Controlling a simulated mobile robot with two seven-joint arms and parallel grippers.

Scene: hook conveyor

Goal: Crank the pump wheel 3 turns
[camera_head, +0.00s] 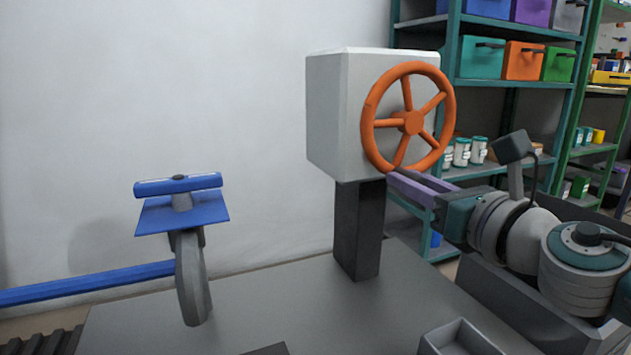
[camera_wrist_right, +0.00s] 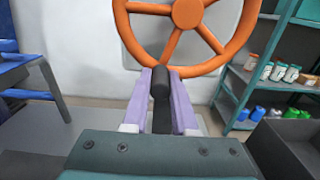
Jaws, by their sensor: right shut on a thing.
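The orange pump wheel (camera_head: 412,122), with spokes and a hub, is mounted on the face of a white box (camera_head: 330,110) on a dark post (camera_head: 358,228). The wheel also shows at the top of the right wrist view (camera_wrist_right: 188,14). My right gripper (camera_head: 394,182) is at the wheel's lower rim, coming from the lower right. In the right wrist view, its purple fingers (camera_wrist_right: 160,85) are shut on a dark handle (camera_wrist_right: 161,90) at the bottom of the wheel. Where the handle joins the rim is hard to see. My left gripper is not in view.
A grey hook-like stand with a blue top (camera_head: 180,215) and a blue rail (camera_head: 85,283) are at left. A grey open tray (camera_head: 458,338) is at the front of the grey table (camera_head: 270,300). Teal shelves (camera_head: 520,86) with bins stand behind at right. The table's middle is clear.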

